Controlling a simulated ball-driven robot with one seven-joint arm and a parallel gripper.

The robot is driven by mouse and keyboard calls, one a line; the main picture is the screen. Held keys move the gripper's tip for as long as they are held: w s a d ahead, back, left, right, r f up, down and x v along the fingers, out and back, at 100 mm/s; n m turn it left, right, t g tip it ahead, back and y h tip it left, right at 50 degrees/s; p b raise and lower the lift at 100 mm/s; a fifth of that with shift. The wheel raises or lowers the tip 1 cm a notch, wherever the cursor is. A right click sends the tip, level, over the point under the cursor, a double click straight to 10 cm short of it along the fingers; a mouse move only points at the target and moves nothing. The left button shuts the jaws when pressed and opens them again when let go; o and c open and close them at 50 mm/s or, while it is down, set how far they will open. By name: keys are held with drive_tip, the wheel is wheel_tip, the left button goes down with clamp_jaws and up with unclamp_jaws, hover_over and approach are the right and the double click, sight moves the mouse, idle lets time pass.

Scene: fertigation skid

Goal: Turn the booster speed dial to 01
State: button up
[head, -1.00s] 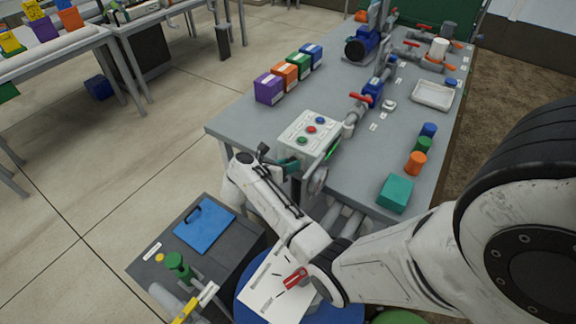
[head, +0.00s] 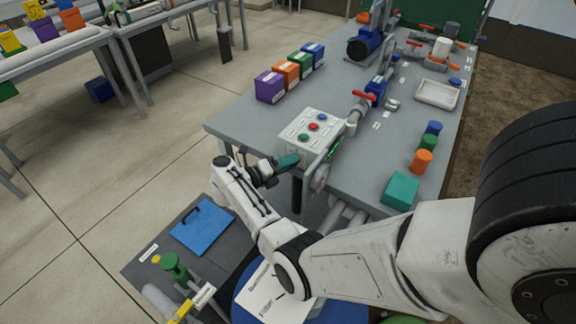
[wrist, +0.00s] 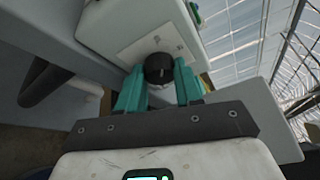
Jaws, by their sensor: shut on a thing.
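The booster speed dial is a black round knob (wrist: 158,67) on a pale plate on the front of the control box (wrist: 132,25). In the wrist view the two teal fingers of my gripper (wrist: 160,82) stand on either side of the knob and are shut on it. A light pointer line shows on the knob, but the scale numbers are too small to read. In the head view my gripper (head: 288,162) reaches the near side of the control box (head: 297,136), which has green, red and blue buttons on top. The dial is hidden there.
On the bench, purple, orange, green and blue blocks (head: 270,86) stand behind the box. A teal block (head: 401,190) sits near the front right.

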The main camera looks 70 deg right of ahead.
drive_tip(key=shift+n, duration=0.5)
drive_tip(key=o, duration=1)
drive_tip(key=shift+o, duration=0.2)
drive_tip(key=f+b+v, duration=0.1)
drive_tip(key=b+v, duration=0.2)
drive_tip(key=v, duration=0.7)
drive_tip(key=shift+w+a+r, duration=0.25)
drive_tip(key=shift+w+a, duration=0.05)
